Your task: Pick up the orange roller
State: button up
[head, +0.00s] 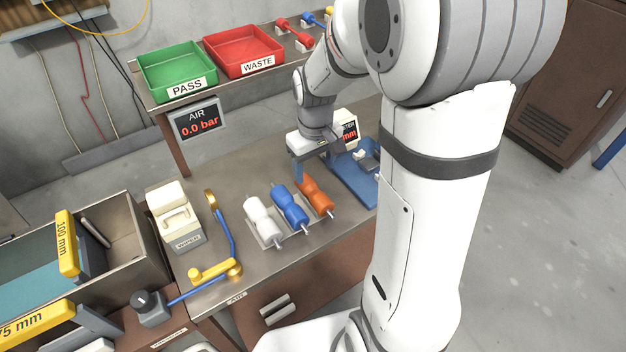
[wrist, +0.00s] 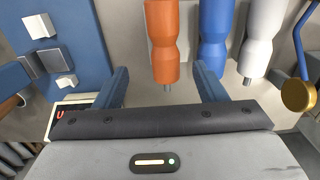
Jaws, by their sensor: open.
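The orange roller (head: 316,196) lies on the workbench at the right end of a row of three, beside a blue roller (head: 290,207) and a white roller (head: 262,220). In the wrist view the orange roller (wrist: 164,45) shows between my two fingers, its near metal shaft end pointing toward the gripper body. My gripper (head: 312,166) is above the bench near the far end of the orange roller. In the wrist view my gripper (wrist: 163,88) is open and empty, with blue fingers on either side. Contact with the roller cannot be seen.
The blue roller (wrist: 214,35) is close to one finger in the wrist view. A blue fixture (head: 350,182) stands right of the rollers. A wiper box (head: 176,218) and a yellow-blue jointed arm (head: 222,235) are to the left. Green PASS (head: 150,90) and red WASTE (head: 212,57) trays sit on the shelf behind.

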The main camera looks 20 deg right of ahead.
aim_at(313, 187)
jog(key=f, duration=0.4)
jog(key=f+p, duration=0.1)
jog(key=f, duration=0.2)
jog(key=shift+s+a, duration=0.2)
jog(key=shift+s, duration=0.15)
jog(key=shift+c, duration=0.4)
jog(key=c, duration=1.2)
jog(key=shift+o, duration=0.2)
jog(key=shift+w+r, duration=0.1)
jog(key=shift+r, duration=0.45)
notch_tip(313, 187, up, 9)
jog(key=shift+b, duration=0.4)
